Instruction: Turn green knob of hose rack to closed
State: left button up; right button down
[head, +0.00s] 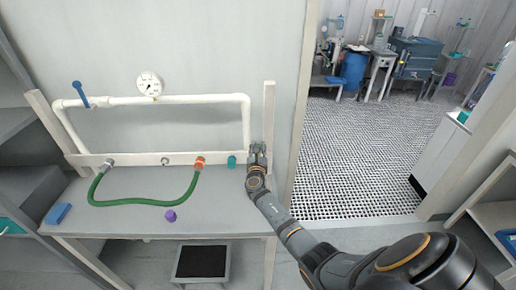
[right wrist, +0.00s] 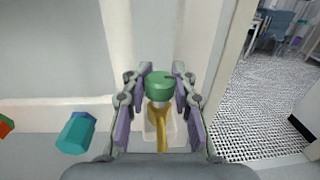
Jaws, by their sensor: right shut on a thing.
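The green knob (right wrist: 160,86) sits upright between the fingers of my right gripper (right wrist: 160,100), above a yellow part and a pale base. My right gripper is shut on it, one finger on each side. A short dark mark shows on the knob's top; which setting it means I cannot tell. In the head view my right gripper (head: 257,150) is at the right end of the hose rack (head: 135,160) and mostly hides the knob. The rack carries white pipes, a gauge (head: 150,84) and a blue lever (head: 80,94). My left gripper is not in view.
A green hose (head: 150,203) hangs from a grey fitting (head: 108,164) to an orange fitting (head: 199,163). A teal piece (head: 232,161) is just left of my right gripper. A purple piece (head: 170,215) and a blue block (head: 58,213) lie on the grey bench (head: 220,220).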

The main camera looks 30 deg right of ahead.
jog(key=shift+f, duration=0.1)
jog(key=c, duration=1.1)
grip_release()
jog(key=shift+o, duration=0.2)
jog(key=v, duration=1.2)
